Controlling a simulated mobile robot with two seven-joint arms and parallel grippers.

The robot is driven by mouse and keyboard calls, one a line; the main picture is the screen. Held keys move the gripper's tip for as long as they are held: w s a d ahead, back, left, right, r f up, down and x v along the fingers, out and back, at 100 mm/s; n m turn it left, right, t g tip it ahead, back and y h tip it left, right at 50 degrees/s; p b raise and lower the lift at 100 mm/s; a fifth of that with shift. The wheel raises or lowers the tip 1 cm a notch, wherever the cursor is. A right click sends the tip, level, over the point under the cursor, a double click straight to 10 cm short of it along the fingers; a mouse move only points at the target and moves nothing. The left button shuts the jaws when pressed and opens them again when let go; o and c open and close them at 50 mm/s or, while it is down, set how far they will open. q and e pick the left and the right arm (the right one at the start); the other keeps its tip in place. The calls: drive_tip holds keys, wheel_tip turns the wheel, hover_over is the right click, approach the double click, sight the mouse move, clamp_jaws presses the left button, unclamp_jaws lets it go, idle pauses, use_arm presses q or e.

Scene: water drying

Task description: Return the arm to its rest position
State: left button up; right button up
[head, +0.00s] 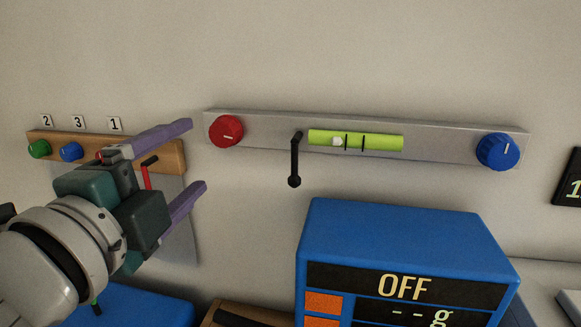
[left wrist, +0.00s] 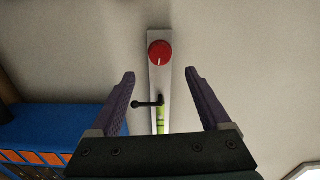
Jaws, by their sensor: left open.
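My left gripper (head: 198,157) is open and empty in the head view, with two purple fingers spread apart. It hangs in front of the wall, left of the grey bar (head: 265,143) and overlapping the wooden board. In the left wrist view the open fingers (left wrist: 160,88) show on either side of the bar, with the red knob (left wrist: 160,53) beyond them and a black lever (left wrist: 148,103) between them. Nothing is between the fingers in their grip. My right gripper is in neither view.
The bar carries a red knob (head: 226,131), a green level vial (head: 385,142) and a blue knob (head: 497,152). A wooden board (head: 172,155) with coloured buttons is at left, partly hidden by my gripper. A blue box (head: 410,225) reading OFF stands below the bar.

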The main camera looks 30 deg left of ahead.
use_arm(q)
drive_tip(key=shift+v, duration=0.8)
drive_tip(key=s+f+n+g, duration=0.6)
drive_tip(key=f+n+g, duration=0.2)
drive_tip(key=f+n, duration=0.2)
drive_tip(key=s+d+f+n+g+h, duration=0.2)
drive_tip(key=s+d+f+g+h, duration=0.35)
drive_tip(key=s, duration=0.45)
wheel_tip(320, 180, up, 37)
drive_tip(key=d+y+p, duration=0.1)
drive_tip(key=p, duration=3.5)
drive_tip(key=shift+s+d+f, duration=0.2)
drive_tip(key=shift+d, duration=0.15)
